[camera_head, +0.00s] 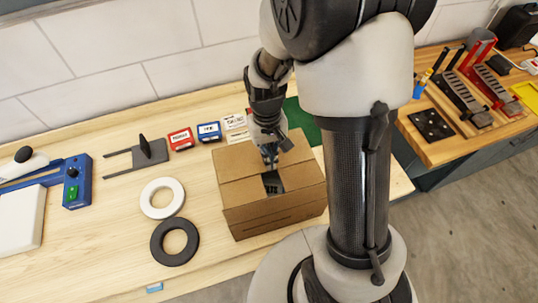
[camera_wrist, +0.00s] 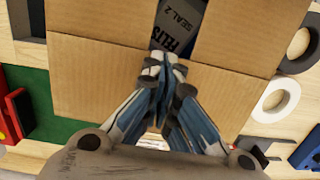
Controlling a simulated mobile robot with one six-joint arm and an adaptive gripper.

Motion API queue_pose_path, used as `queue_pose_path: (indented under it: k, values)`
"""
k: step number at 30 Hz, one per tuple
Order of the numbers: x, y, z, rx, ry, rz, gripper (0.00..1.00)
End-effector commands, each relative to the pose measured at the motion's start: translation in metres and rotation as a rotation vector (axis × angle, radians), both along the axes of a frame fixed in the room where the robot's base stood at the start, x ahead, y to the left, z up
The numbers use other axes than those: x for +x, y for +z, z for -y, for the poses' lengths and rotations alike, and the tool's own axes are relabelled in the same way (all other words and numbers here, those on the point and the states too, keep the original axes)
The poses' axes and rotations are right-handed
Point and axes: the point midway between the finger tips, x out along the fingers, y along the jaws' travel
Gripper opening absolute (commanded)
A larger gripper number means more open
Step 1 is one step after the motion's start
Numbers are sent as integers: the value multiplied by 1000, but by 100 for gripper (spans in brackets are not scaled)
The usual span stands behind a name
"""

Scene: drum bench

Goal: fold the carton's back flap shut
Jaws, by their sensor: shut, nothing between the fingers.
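The brown carton (camera_head: 280,211) stands on the bench in the middle of the head view. Its left and right side flaps lie inward with a gap between them. A dark labelled item (camera_head: 273,183) shows in that gap, and in the wrist view (camera_wrist: 178,24). The back flap (camera_head: 237,163) is the broad panel at the rear, and it fills the lower part of the carton in the wrist view (camera_wrist: 95,85). I cannot tell whether it is fully flat. My gripper (camera_head: 270,163) is shut and empty, its fingertips close over the back flap's edge beside the gap; contact is unclear.
A white ring (camera_head: 150,197) and a black ring (camera_head: 160,245) lie left of the carton. Small red (camera_head: 181,139) and blue (camera_head: 209,131) boxes stand behind it. A green mat (camera_head: 302,121) lies behind at right. The bench front left is mostly clear.

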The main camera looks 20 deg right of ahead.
Motion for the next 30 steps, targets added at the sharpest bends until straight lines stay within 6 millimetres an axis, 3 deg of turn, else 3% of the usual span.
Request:
queue_pose_path:
  k: [5, 21, 30]
  values:
    - [3, 19, 0, 0, 0, 0, 0]
    - [7, 123, 0, 0, 0, -1, 0]
    - [6, 137, 0, 0, 0, -5, 0]
